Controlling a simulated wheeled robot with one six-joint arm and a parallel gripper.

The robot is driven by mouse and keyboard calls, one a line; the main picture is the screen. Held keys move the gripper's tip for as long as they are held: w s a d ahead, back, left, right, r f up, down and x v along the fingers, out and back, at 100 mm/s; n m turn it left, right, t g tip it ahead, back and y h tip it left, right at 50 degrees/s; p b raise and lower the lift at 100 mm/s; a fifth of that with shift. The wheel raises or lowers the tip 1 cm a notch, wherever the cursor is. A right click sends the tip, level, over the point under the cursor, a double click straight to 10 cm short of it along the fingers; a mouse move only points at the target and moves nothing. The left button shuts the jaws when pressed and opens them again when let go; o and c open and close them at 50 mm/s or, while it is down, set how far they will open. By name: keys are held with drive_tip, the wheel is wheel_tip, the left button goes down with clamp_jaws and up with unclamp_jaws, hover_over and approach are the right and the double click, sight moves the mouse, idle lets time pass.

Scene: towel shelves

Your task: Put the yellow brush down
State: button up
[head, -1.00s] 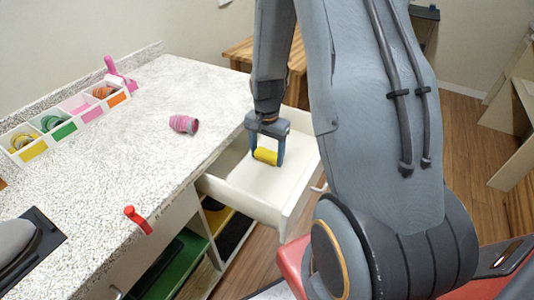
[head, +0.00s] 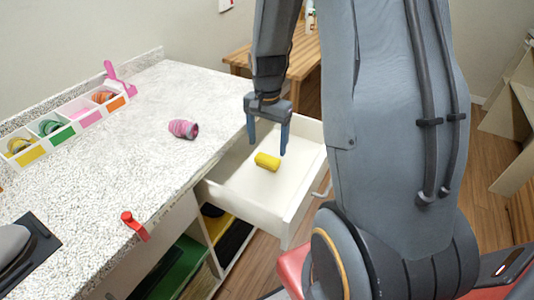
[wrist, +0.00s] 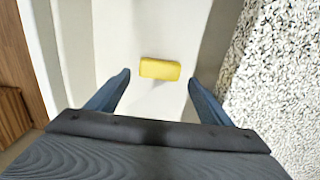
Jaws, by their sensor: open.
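The yellow brush (head: 267,161) lies on the floor of the open white drawer (head: 243,203), toward its back. In the wrist view the brush (wrist: 160,69) lies on the pale drawer floor, just beyond and between the two open fingertips (wrist: 159,78).
The speckled counter (head: 110,170) borders the drawer on the left. On it are a pink rolled towel (head: 183,129), a red clamp-like object (head: 134,225) and a divided white tray (head: 50,145) with coloured labels. A wooden table (head: 300,62) stands behind.

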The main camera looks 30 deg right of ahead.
sight(267, 158)
drive_tip(key=s+a+r+n, duration=0.3)
drive_tip(key=s+a+n, duration=0.2)
drive_tip(key=s, duration=0.1)
drive_tip(key=s+a+r+n, duration=0.3)
drive_tip(key=s+a+n, duration=0.2)
drive_tip(key=s+n, duration=0.1)
drive_tip(key=shift+s+a+r+t, duration=0.2)
drive_tip(key=shift+s+r+t, duration=0.15)
drive_tip(key=shift+s, duration=0.4)
